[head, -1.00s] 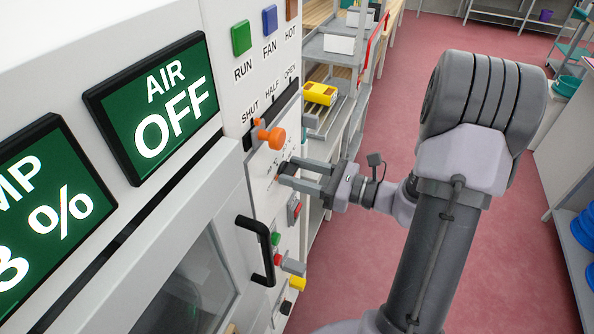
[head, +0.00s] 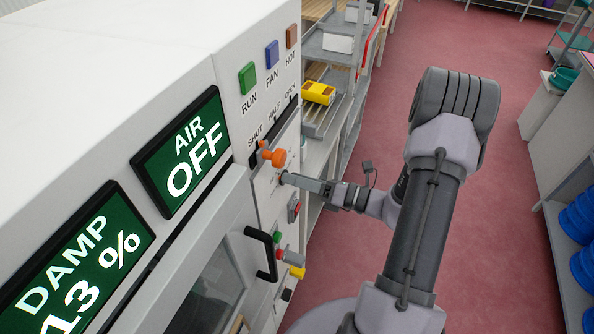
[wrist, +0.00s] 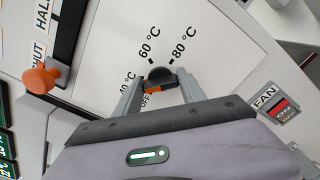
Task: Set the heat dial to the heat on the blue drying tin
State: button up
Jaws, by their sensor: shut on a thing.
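The heat dial (wrist: 160,74) is a dark round knob with an orange marked bar, on a white panel in the wrist view. Marks for OFF, 40, 60 and 80 °C surround it; OFF and 40 °C are partly covered by my left finger. The orange part faces the lower left, near OFF; its exact setting is unclear. My gripper (wrist: 159,86) is shut on the dial, one finger on each side. In the head view my gripper (head: 284,178) meets the panel and mostly hides the dial. I cannot identify the blue drying tin or its heat label.
An orange knob (head: 273,154) on the SHUT/HALF/OPEN slider is just above the dial. A black door handle (head: 262,254) is below. The fan switch (wrist: 281,107) is to the right. Screens read AIR OFF (head: 185,150) and DAMP 13 %. Open red floor lies right.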

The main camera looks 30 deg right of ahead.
jog(key=shift+m+p, duration=0.9)
jog(key=shift+m, duration=0.3)
jog(key=o, duration=1.4)
jog(key=shift+c, duration=0.2)
jog(key=v, duration=1.7)
jog(key=shift+d+p, duration=0.2)
jog(key=shift+p, duration=0.2)
jog(key=shift+s+f, duration=0.1)
jog(key=shift+s, duration=0.1)
